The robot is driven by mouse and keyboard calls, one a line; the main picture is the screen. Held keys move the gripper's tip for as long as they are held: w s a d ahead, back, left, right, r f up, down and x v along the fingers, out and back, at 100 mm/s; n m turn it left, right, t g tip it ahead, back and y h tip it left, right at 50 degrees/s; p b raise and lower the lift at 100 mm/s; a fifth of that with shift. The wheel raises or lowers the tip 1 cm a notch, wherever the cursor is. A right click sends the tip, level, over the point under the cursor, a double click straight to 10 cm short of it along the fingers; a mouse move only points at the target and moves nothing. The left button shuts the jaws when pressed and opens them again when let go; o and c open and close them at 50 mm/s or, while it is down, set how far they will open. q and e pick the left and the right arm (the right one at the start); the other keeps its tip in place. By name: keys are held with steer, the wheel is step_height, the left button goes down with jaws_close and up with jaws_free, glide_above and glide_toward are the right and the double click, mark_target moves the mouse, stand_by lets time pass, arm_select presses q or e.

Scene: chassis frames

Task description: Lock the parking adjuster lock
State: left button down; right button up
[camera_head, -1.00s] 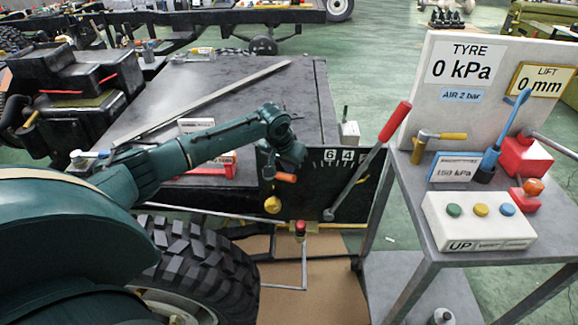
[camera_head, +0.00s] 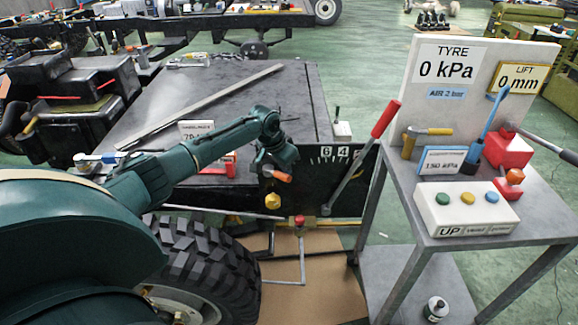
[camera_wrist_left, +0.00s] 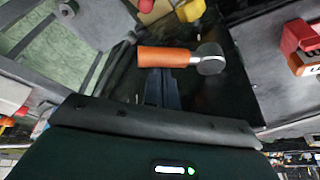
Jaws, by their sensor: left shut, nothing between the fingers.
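A short orange handle (camera_head: 279,175) sits on the dark chassis side, just above a yellow knob (camera_head: 272,201); I take it to be the parking adjuster lock. The left wrist view shows the orange handle (camera_wrist_left: 165,56) lying crosswise, with a round grey pivot at its right end. My left gripper (camera_head: 272,162) is at the handle. Its fingers (camera_wrist_left: 161,82) are shut and empty, close to the handle's underside in that view; I cannot tell whether they touch. My right gripper is not in view.
A red-gripped lever (camera_head: 384,118) stands beside the numbered scale plate (camera_head: 335,155). A grey cart (camera_head: 455,225) with a button box (camera_head: 465,208) stands to the right. A tyre (camera_head: 205,260) is below my left arm. A red-topped fitting (camera_head: 299,220) is below the plate.

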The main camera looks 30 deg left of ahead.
mark_target(272, 173)
arm_select(q)
steer(key=shift+s+r+m+h, duration=0.1)
steer(key=shift+s+m+h, duration=0.2)
steer(key=shift+s+m, duration=0.15)
steer(key=shift+s+m+p, duration=0.15)
steer(key=shift+m+p, duration=0.2)
steer(key=shift+m, duration=0.2)
steer(key=m, duration=0.1)
steer(key=s+m+h, duration=0.1)
steer(key=shift+a+f+m+g, duration=0.2)
steer(key=shift+m+g, duration=0.1)
steer(key=m, duration=0.1)
steer(key=s+m, duration=0.1)
steer(key=shift+s+a+m+g+h, duration=0.2)
steer(key=shift+a+m+g+h, duration=0.1)
steer(key=shift+m+g+h, duration=0.1)
steer(key=shift+s+a, duration=0.15)
steer(key=shift+s, duration=0.05)
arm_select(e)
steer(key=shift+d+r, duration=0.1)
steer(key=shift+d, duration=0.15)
arm_select(q)
steer(key=shift+s+a, duration=0.1)
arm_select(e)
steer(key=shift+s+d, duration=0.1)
arm_select(q)
steer(key=shift+r, duration=0.1)
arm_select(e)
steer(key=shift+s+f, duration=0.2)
